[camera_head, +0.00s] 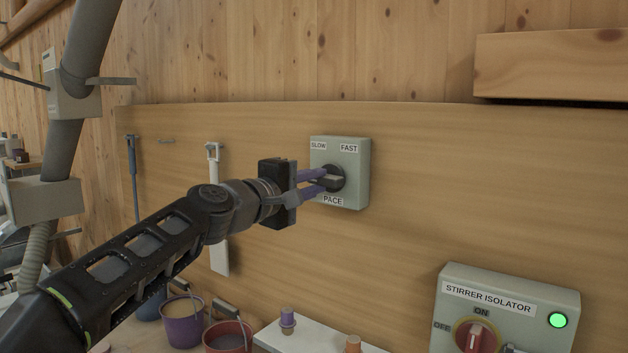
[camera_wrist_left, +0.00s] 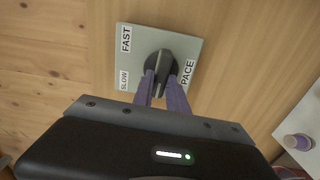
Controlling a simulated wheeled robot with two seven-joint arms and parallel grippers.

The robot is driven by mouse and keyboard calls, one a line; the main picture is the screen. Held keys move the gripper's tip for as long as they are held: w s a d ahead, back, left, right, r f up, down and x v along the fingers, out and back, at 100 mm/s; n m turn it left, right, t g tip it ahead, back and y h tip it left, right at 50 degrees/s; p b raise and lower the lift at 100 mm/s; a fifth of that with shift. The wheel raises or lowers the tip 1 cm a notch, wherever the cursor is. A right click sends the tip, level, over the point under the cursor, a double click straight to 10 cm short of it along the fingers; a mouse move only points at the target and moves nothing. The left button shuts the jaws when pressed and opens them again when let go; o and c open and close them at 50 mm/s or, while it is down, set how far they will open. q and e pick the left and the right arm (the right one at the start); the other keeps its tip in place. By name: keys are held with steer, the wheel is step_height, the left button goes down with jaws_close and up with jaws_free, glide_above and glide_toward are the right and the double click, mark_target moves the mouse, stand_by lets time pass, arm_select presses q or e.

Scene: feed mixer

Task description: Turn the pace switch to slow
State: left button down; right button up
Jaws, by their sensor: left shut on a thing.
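The pace switch (camera_head: 360,185) is a pale grey-green box on the wooden board, labelled SLOW at upper left, FAST at upper right and PACE below. Its black knob (camera_head: 335,172) has a raised bar. My left gripper (camera_head: 322,180) reaches in from the left, its purple fingers shut on that bar. In the left wrist view, the fingers (camera_wrist_left: 164,88) sit on either side of the bar (camera_wrist_left: 162,62). My right gripper is not seen.
A stirrer isolator box (camera_head: 450,316) with a red knob (camera_head: 475,338) and lit green lamp is at lower right. Tools, including a white one (camera_head: 219,258), hang at left. A purple bucket (camera_head: 183,331) and a red bucket (camera_head: 229,338) stand below. The board around the switch is clear.

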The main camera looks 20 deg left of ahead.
arm_select(q)
steer(key=shift+n, duration=0.3)
steer(key=c, duration=1.3)
jaws_free()
steer(key=shift+b+v, duration=1.4)
steer(key=shift+v, duration=2.55)
